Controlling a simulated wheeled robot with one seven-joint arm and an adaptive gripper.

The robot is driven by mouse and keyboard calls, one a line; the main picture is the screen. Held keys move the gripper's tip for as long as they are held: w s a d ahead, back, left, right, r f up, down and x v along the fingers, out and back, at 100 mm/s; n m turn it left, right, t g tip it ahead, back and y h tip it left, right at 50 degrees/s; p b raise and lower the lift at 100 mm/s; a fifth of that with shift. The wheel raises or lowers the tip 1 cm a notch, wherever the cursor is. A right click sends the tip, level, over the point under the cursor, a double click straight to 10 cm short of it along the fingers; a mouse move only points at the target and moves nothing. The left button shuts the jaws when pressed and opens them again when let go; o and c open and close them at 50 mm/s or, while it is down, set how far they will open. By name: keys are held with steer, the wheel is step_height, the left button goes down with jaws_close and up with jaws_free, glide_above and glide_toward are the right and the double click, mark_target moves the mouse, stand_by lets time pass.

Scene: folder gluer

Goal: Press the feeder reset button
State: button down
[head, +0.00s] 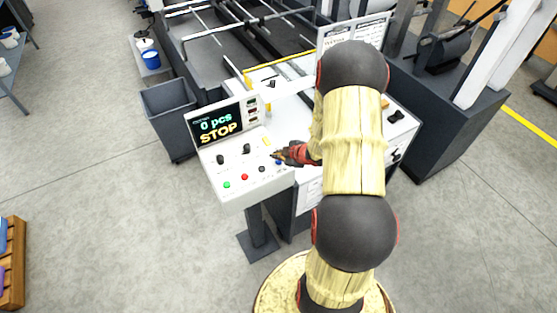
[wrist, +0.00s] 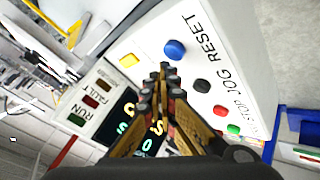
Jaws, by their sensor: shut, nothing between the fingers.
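The control console (head: 235,195) stands on a post, with a row of push buttons along its front edge. The blue button (wrist: 174,49) sits at the end of the row beside the word RESET. It also shows in the head view (head: 278,162), close to my gripper (head: 277,155). My gripper also shows in the wrist view (wrist: 163,68), shut and empty, its fingertips over the panel just beside the blue button. They look apart from it in the picture; the height gap cannot be told.
The black JOG button (wrist: 202,85), red button (wrist: 220,111) and green button (wrist: 233,129) continue the row. The console's display (head: 215,124) reads "0 pcs STOP". Black knobs (head: 246,148) stand up from the panel. A grey bin (head: 168,108) is behind at left.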

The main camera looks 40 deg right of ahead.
mark_target(277, 162)
step_height(277, 162, up, 5)
steer(key=p, duration=0.4)
stand_by(0.8)
